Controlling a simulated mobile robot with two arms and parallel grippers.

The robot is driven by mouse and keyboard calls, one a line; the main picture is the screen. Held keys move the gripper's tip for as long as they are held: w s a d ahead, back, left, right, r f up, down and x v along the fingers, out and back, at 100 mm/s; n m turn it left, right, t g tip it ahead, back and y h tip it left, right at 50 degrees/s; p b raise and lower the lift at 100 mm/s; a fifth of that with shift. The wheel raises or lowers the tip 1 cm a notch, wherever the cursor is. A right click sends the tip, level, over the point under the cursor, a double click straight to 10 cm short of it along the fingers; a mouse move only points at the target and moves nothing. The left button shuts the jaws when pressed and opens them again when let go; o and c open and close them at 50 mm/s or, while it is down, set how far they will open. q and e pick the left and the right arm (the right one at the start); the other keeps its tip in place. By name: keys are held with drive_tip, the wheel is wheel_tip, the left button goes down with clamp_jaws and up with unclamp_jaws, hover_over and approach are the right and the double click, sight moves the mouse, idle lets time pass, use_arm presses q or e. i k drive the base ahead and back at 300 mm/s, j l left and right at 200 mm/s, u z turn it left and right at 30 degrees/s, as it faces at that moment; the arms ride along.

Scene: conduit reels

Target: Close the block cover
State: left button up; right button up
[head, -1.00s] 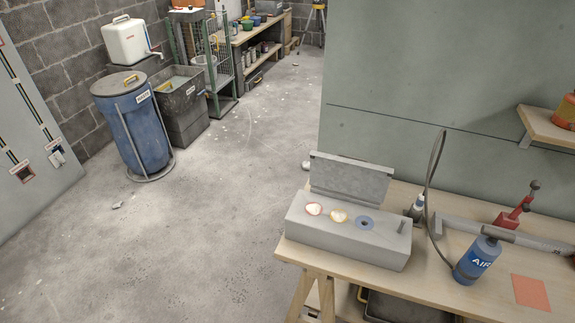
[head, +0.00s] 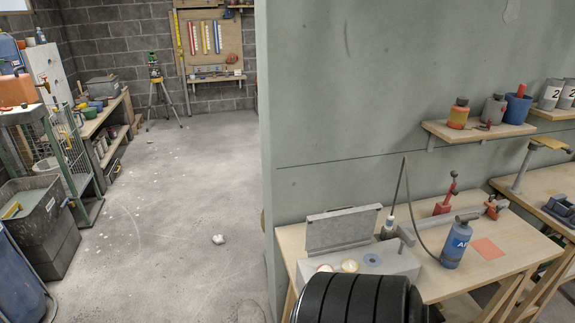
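The grey block (head: 402,262) sits on the near left part of the wooden table in the head view. Its cover (head: 343,231) is a grey plate standing up, open, along the block's back edge. The block's top shows round openings with red, yellow and blue rims. A black ribbed shape at the bottom of the view hides the block's front; I cannot tell whether it is part of my arm. Neither gripper is in view.
A blue air bottle (head: 456,245), a red-handled tool (head: 446,199) and an orange square (head: 488,249) are on the table (head: 515,243) right of the block. A green wall (head: 350,110) rises behind. Open floor (head: 165,215) lies to the left.

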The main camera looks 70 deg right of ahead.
sight(349, 224)
drive_tip(key=i+j+z, duration=0.25)
drive_tip(key=i, duration=0.2)
drive_tip(key=i+j+z, duration=0.1)
drive_tip(key=i+z, duration=0.15)
drive_tip(key=i, duration=0.2)
drive_tip(key=i+z, duration=0.2)
drive_tip(key=z, duration=0.2)
drive_tip(key=i+z, duration=0.2)
drive_tip(key=z, duration=0.25)
drive_tip(key=i+z, duration=0.2)
drive_tip(key=z, duration=0.2)
drive_tip(key=i+j+z, duration=0.15)
drive_tip(key=z, duration=0.25)
drive_tip(key=i+z, duration=0.2)
drive_tip(key=z, duration=0.25)
drive_tip(key=i+z, duration=0.2)
drive_tip(key=z, duration=0.25)
drive_tip(key=i+j+z, duration=0.15)
drive_tip(key=z, duration=0.3)
drive_tip(key=i+j+z, duration=0.1)
drive_tip(key=j+z, duration=0.15)
drive_tip(key=z, duration=0.2)
drive_tip(key=i+j+z, duration=0.15)
drive_tip(key=z, duration=0.3)
drive_tip(key=j+z, duration=0.35)
drive_tip(key=z, duration=0.15)
drive_tip(key=i+j+z, duration=0.2)
drive_tip(key=j+z, duration=0.2)
drive_tip(key=k+l, duration=0.1)
drive_tip(key=l, duration=0.15)
